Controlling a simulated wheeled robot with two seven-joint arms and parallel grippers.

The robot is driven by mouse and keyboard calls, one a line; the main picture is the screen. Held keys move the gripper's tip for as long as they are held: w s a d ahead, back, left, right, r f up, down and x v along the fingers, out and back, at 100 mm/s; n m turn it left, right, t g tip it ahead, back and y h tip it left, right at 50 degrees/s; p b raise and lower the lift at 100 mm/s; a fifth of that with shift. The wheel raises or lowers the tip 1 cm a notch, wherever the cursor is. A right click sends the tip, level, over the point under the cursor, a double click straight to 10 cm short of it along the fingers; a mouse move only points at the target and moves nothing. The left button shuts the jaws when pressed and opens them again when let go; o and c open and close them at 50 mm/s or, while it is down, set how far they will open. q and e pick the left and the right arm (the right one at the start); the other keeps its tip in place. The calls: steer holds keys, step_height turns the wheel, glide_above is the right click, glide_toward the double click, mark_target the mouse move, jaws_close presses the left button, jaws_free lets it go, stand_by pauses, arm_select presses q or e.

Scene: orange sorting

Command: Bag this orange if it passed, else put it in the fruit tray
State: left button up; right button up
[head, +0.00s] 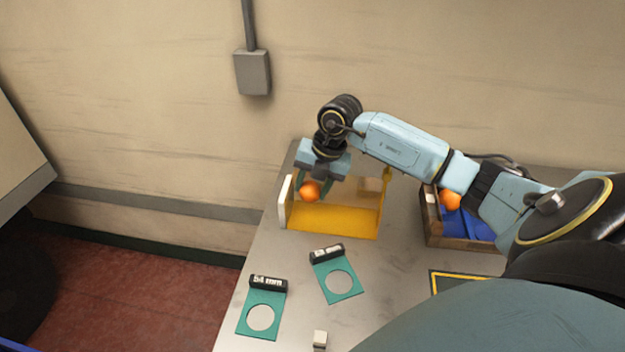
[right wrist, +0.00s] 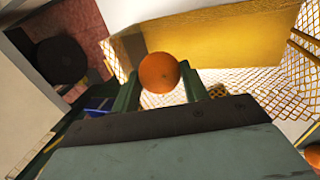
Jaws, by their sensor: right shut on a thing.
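My right gripper (head: 314,184) is shut on an orange (head: 309,191). In the right wrist view the same orange (right wrist: 159,72) sits between the two green fingertips. The gripper holds it over the left part of a yellow holder with a white left end and netting (head: 333,218). The netting also shows in the right wrist view (right wrist: 246,84). Two green gauge plates with round holes lie on the table; the left one (head: 262,298) is labelled 54 mm, and the label of the right one (head: 335,273) is hard to read. My left gripper is not in view.
A wooden crate (head: 434,241) with a blue lining stands at the right and holds another orange (head: 450,200). A small pale cube (head: 320,339) lies near the front. A yellow-and-black bordered mat (head: 455,274) is partly hidden by my arm. The table's left edge drops to the floor.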

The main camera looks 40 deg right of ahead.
steer(key=shift+f+b, duration=0.85)
steer(key=shift+f, duration=0.55)
steer(key=o, duration=1.1)
steer(key=shift+r+p, duration=3.2)
steer(key=shift+r, duration=0.8)
